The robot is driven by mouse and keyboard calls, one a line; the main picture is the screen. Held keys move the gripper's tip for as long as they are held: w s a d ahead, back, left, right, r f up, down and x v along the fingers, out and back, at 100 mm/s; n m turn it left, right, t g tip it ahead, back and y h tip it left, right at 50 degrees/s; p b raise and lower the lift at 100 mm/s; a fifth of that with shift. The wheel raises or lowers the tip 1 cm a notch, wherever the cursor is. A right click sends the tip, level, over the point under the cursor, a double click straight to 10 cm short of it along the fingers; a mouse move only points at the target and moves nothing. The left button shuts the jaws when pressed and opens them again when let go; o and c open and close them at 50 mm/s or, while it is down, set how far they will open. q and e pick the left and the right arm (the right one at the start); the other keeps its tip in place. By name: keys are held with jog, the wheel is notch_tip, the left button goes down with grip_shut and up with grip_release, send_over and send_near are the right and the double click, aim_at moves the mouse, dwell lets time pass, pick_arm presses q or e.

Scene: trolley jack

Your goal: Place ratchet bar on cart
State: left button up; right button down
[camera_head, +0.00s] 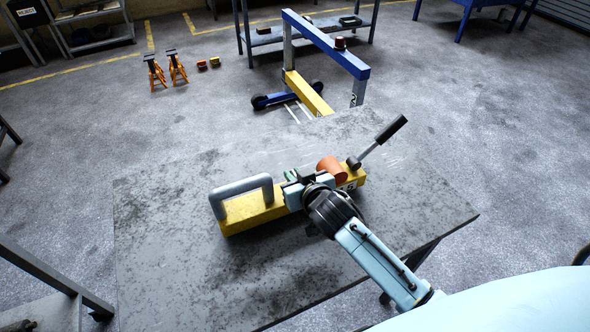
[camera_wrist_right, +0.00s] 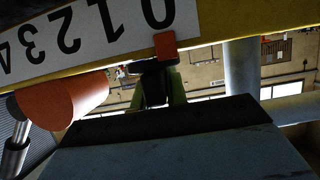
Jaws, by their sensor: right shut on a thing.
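The ratchet bar (camera_head: 248,212) is a yellow bar with a grey loop handle at its left end, and an orange cylinder and a black-gripped lever at its right end. It is over the grey table; I cannot tell whether it touches the top. My right gripper (camera_head: 305,184) is shut on the middle of the bar. In the right wrist view the bar's number strip (camera_wrist_right: 85,33) and orange cylinder (camera_wrist_right: 62,100) show close up. The cart (camera_head: 325,42), a blue and yellow wheeled frame, stands on the floor beyond the table. My left gripper is not in view.
The worn grey table (camera_head: 165,240) has bare top around the bar. Orange jack stands (camera_head: 177,67) and small red and yellow items stand on the floor at the back left. A blue shelf (camera_head: 262,38) is behind the cart. The floor on the right is clear.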

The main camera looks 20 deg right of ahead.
jog(key=shift+w+f, duration=0.1)
jog(key=shift+f, duration=0.55)
jog(key=shift+f, duration=0.15)
jog(key=c, duration=1.7)
grip_release()
jog(key=shift+f, duration=0.2)
jog(key=o, duration=0.3)
jog(key=shift+r, duration=0.15)
